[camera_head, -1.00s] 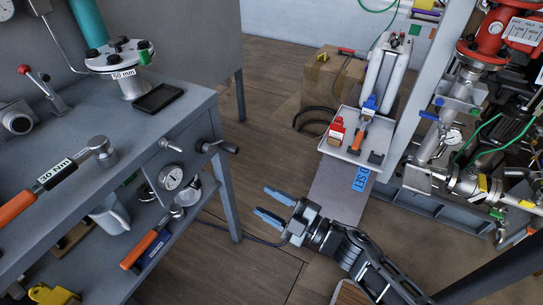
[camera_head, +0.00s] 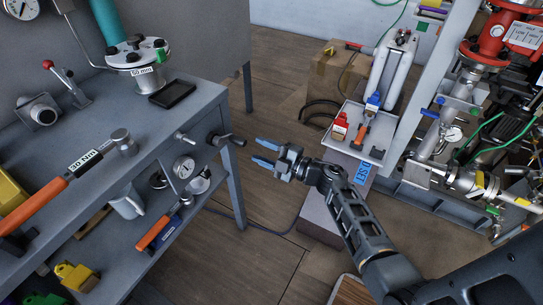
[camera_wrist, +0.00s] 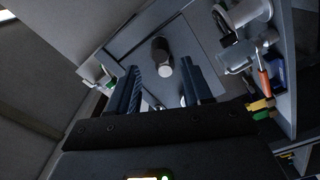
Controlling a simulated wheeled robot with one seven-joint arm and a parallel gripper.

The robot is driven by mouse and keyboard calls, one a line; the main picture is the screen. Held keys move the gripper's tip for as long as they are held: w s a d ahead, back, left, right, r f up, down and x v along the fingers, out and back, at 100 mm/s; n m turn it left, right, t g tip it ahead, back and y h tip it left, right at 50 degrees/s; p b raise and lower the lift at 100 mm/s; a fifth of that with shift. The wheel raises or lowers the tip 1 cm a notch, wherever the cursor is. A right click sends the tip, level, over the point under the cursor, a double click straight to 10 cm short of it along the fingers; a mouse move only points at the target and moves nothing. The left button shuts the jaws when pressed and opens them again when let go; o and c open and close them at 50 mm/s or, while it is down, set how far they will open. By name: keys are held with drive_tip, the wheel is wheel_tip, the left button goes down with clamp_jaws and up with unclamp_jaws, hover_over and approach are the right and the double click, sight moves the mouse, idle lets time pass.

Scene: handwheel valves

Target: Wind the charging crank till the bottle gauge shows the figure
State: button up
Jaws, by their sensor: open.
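The crank (camera_head: 220,139) sticks out of the front panel of the grey bench, with a dark handle on its end. A round white-faced gauge (camera_head: 184,166) is on the same panel, left of and below the crank; its reading is too small to tell. My gripper (camera_head: 258,150) is open and empty, just right of the crank and apart from it, with its blue-grey fingers pointing left toward the bench. In the wrist view, a dark knob with a pale end (camera_wrist: 161,56), apparently the crank's handle, shows between and beyond my open fingers (camera_wrist: 161,82).
The grey bench (camera_head: 95,125) carries an orange-handled torque wrench (camera_head: 35,207) and a flanged fitting (camera_head: 137,55). Its lower shelf holds a mug (camera_head: 128,203) and a yellow padlock (camera_head: 75,277). A pipe rack (camera_head: 440,150) stands right. Wooden floor lies between.

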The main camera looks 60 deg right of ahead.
sight(245, 144)
drive_tip(key=w+b, duration=0.2)
drive_tip(key=w, duration=0.3)
drive_tip(key=shift+w+a+f, duration=0.1)
drive_tip(key=shift+w+a, duration=0.05)
drive_tip(key=shift+w, duration=0.3)
drive_tip(key=shift+w, duration=0.1)
drive_tip(key=c, duration=0.9)
drive_tip(key=shift+o, duration=0.2)
